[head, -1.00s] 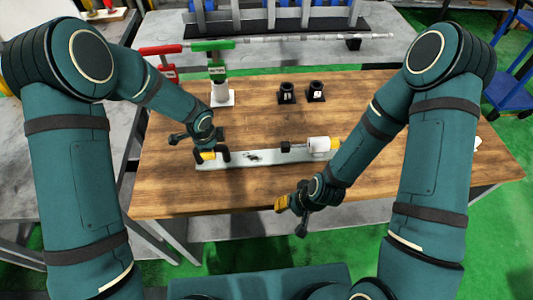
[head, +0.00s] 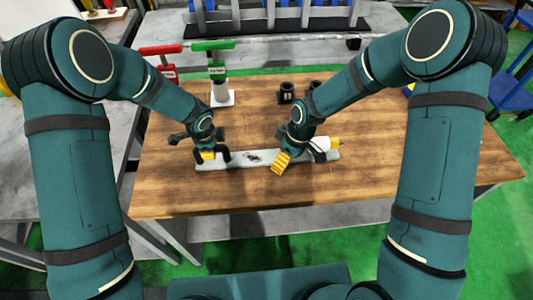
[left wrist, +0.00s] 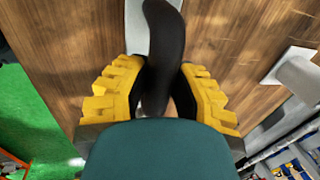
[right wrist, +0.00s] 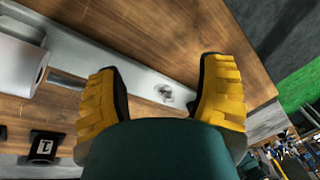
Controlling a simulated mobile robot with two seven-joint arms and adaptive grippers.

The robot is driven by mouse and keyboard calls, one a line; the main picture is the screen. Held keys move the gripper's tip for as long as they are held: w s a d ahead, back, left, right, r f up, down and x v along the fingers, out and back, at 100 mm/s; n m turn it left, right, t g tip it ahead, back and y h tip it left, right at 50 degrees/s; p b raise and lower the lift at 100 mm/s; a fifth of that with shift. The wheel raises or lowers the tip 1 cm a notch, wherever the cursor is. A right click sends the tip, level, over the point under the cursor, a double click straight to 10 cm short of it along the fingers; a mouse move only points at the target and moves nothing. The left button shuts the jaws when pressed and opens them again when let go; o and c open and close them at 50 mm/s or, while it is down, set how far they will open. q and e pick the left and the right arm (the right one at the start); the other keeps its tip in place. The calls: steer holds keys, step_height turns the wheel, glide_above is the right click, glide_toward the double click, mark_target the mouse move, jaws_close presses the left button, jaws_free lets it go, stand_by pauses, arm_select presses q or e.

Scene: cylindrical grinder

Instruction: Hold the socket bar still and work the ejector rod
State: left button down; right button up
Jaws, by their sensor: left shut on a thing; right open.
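The socket bar (head: 240,159) is a long pale grey bar lying flat on the wooden table. A black handle (left wrist: 163,50) rises at its left end. My left gripper (head: 208,153) is shut on this handle, which shows between the yellow fingers in the left wrist view. In the right wrist view a thin grey rod (right wrist: 66,81) runs from near the cylinder (right wrist: 18,62) behind a finger. My right gripper (head: 282,162) is open above the bar's middle; a small metal piece (right wrist: 164,92) shows between its fingers.
Two black holders (head: 286,93) stand behind the bar. A green-topped stand (head: 217,72) and a red-topped one (head: 165,62) stand at the back left. A long metal shaft lies across the back, partly hidden by my right arm. The table's front right (head: 400,185) is clear.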

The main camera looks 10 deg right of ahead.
steer(key=w+r+n, duration=0.1)
steer(key=w+n, duration=0.1)
steer(key=w+r+n+h, duration=0.1)
steer(key=w+r+n, duration=0.1)
steer(key=n, duration=0.1)
steer(key=w+r+n+h, duration=0.1)
steer(key=w+r+n, duration=0.1)
steer(key=shift+w+d, duration=0.3)
steer(key=shift+d, duration=0.1)
steer(key=shift+w+d+r+n+t+h, duration=0.15)
steer(key=shift+w+n+t+h, duration=0.2)
steer(key=shift+n, duration=0.25)
steer(key=shift+f, duration=4.35)
jaws_close()
